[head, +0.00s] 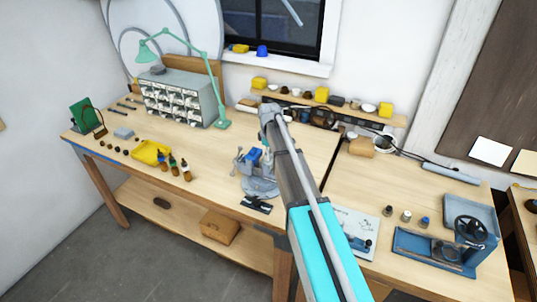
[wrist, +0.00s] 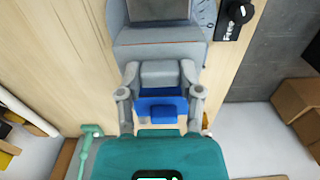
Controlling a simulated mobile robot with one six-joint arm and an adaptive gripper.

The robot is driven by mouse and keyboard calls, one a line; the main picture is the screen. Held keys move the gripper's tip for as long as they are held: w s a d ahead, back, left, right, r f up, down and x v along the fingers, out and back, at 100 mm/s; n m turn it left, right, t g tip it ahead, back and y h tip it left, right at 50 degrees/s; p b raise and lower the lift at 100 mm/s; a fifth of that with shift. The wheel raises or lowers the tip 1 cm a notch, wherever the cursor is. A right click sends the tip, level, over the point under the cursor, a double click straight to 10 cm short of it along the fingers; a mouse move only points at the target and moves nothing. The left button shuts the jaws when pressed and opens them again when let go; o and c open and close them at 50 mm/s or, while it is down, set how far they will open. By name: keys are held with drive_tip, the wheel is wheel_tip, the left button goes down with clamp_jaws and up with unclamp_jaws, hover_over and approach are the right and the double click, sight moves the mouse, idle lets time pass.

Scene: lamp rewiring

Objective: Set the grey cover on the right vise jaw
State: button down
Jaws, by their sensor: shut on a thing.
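In the wrist view, my gripper (wrist: 159,68) has its two grey fingers closed on the sides of a small grey block, which appears to be the grey cover (wrist: 157,76). It is close to the grey vise (wrist: 160,45); I cannot tell whether it touches the jaw. A blue block (wrist: 162,110) shows between the fingers, nearer to me; I cannot tell what it is fixed to. In the head view, the vise (head: 260,188) stands near the bench's front edge with a blue part (head: 253,156) above it. My arm hides much of this area there.
A black item (head: 257,204) lies in front of the vise. A yellow bin (head: 149,152) and small bottles (head: 186,170) stand to the left. A green lamp (head: 222,122) and drawer cabinet (head: 180,95) are behind. A blue machine (head: 428,247) is at the right.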

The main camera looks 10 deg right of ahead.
drive_tip(key=shift+f, duration=0.1)
drive_tip(key=shift+c, duration=0.8)
unclamp_jaws()
wheel_tip(320, 180, up, 9)
drive_tip(key=p, duration=0.9)
drive_tip(key=shift+s, duration=0.1)
drive_tip(key=s+f+m+b, duration=0.3)
drive_tip(key=s+f+b, duration=0.2)
drive_tip(key=s, duration=0.4)
drive_tip(key=s+f+m+b, duration=0.4)
drive_tip(key=s+f+b, duration=0.1)
drive_tip(key=s, duration=0.5)
drive_tip(key=s+f+m+b, duration=0.3)
drive_tip(key=s+f+b, duration=0.3)
drive_tip(key=s, duration=0.4)
drive_tip(key=shift+a+m, duration=0.15)
drive_tip(key=shift+m, duration=0.25)
